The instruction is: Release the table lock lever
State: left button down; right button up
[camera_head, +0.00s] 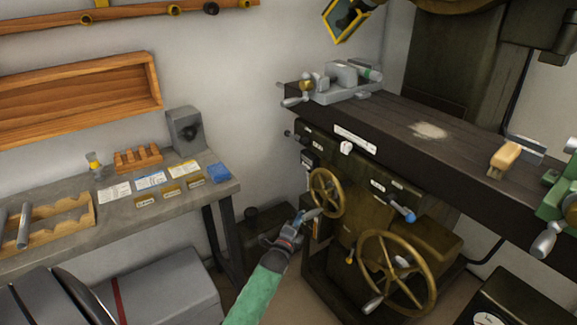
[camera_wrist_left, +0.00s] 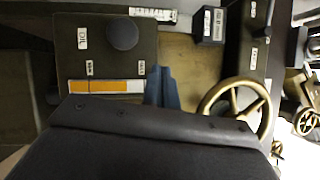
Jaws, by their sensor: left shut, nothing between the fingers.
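The milling machine's table (camera_head: 400,125) runs across the right of the head view. A lever with a blue knob (camera_head: 403,213) slants out below the table beside small white labels. I cannot read them, so I cannot tell for certain that this is the table lock lever. My left gripper (camera_head: 308,215) is shut and empty, low in front of the machine, left of the blue-knobbed lever and apart from it. In the left wrist view its blue fingers (camera_wrist_left: 162,88) are together, left of a brass handwheel (camera_wrist_left: 238,105). My right gripper is not in view.
A small handwheel (camera_head: 326,193) is close to my left gripper; a larger one (camera_head: 397,272) stands below the blue knob. A brush (camera_head: 505,156) and a vise (camera_head: 335,82) are on the table. The workbench (camera_head: 130,210) is at left. An oil box (camera_wrist_left: 105,45) shows behind the fingers.

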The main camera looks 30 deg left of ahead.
pick_arm(q)
jog(key=w+a+r+m+t+y+p, duration=0.1)
jog(key=w+a+r, duration=0.4)
jog(key=r, duration=0.5)
jog(key=w+a+r+m+t+y+p, duration=0.2)
jog(key=w+a+r+m+t, duration=0.3)
jog(key=r, duration=0.5)
jog(key=shift+w+a+r+p, duration=0.15)
jog(key=shift+w+a+p, duration=0.5)
jog(key=shift+a, duration=0.15)
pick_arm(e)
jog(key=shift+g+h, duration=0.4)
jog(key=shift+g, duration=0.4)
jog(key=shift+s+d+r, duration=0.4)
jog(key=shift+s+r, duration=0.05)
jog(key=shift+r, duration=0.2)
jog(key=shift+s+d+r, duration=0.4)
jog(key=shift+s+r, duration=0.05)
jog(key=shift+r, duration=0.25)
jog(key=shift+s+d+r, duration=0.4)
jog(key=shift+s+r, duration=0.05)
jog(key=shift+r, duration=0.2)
pick_arm(q)
jog(key=shift+a+r+m+t+h+b, duration=0.1)
jog(key=shift+m+t+h+b, duration=0.2)
jog(key=shift+m+h+b, duration=0.25)
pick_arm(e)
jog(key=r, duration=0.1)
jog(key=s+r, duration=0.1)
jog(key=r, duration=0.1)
